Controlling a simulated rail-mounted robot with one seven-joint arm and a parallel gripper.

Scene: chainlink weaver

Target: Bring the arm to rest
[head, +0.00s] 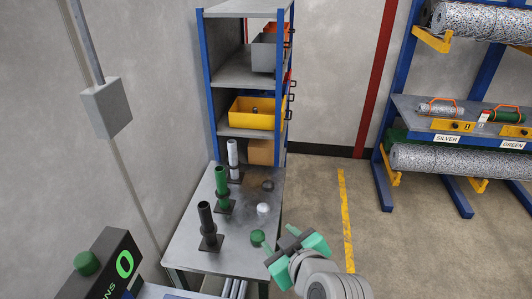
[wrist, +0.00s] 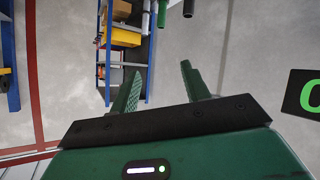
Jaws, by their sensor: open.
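My gripper (head: 280,240) is at the front right of the grey table in the head view, beside its right edge. Its two green fingers are apart with nothing between them. The wrist view shows the same open, empty fingers (wrist: 160,72), with the shelf and floor beyond them. My grey arm (head: 325,280) reaches in from the bottom of the head view. A green cap (head: 257,236) shows close to the left finger; I cannot tell whether they touch.
The table (head: 195,262) carries black (head: 207,222), green (head: 221,185) and white (head: 233,155) upright tubes, plus a white cap (head: 263,208) and a dark cap (head: 267,185). A blue-framed shelf (head: 205,75) stands behind. A roll rack (head: 400,75) is at right; floor between is clear.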

